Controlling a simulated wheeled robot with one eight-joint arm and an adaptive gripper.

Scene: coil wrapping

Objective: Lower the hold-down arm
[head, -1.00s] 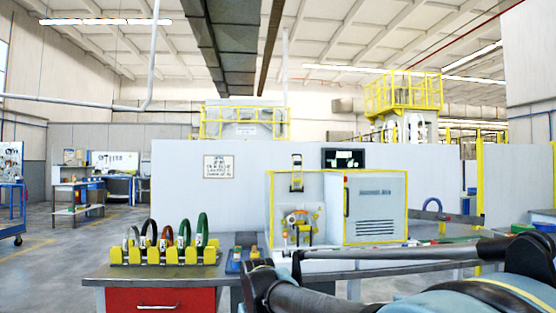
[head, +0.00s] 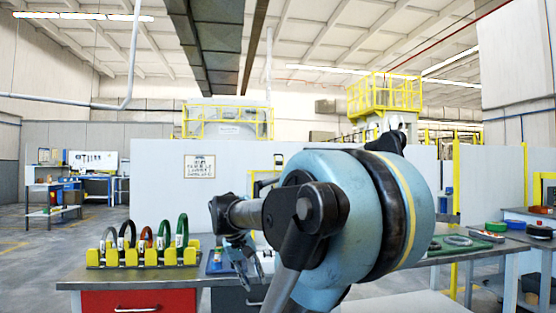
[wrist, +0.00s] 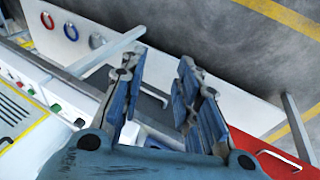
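The wrapping machine (head: 262,180) is almost wholly hidden behind my arm in the head view; only a bit of its yellow-edged frame shows. The hold-down arm cannot be made out in either current view. My gripper (head: 250,268) hangs over the bench beside the rack of coils, in front of the machine's left side. In the wrist view my gripper (wrist: 160,92) shows two blue fingers spread apart with nothing between them. A white vented housing with a yellow edge (wrist: 18,122) lies at the lower left there, likely part of the machine.
A yellow rack (head: 140,257) with several coloured rings stands on the bench (head: 75,283) at left, close to my gripper. A red drawer (head: 138,301) is below. A green mat (head: 470,243) with a grey ring lies at right. Grey floor (wrist: 225,40) shows in the wrist view.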

